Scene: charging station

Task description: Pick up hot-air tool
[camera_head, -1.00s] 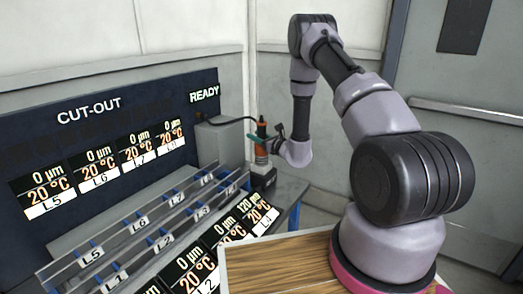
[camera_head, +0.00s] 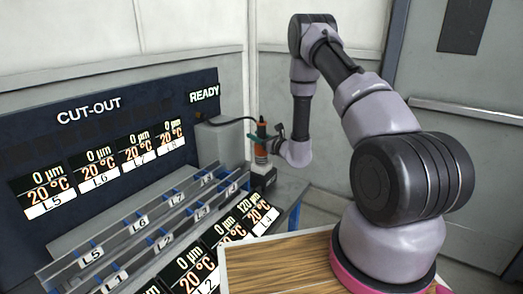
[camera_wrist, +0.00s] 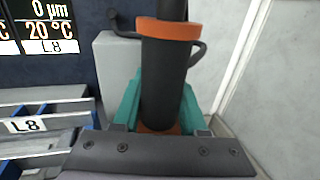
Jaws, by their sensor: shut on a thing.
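The hot-air tool (camera_head: 262,138) is an upright orange and black cylinder with a dark cable at its top, at the right end of the charging station in the head view. In the wrist view its dark body and orange collar (camera_wrist: 168,75) fill the middle. My gripper (camera_head: 273,141) reaches it from the right, and its teal fingers (camera_wrist: 160,112) lie on both sides of the body, shut on it. The tool's lower end is hidden in the wrist view by my gripper. In the head view it stands over a small dark holder (camera_head: 263,178); I cannot tell whether they touch.
A grey box (camera_head: 218,143) stands behind and left of the tool. Rails with blue dividers (camera_head: 165,221) and labelled slots run along the station to the left. A dark display panel (camera_head: 95,145) reads CUT-OUT and READY. A wooden tabletop (camera_head: 275,262) is at the front.

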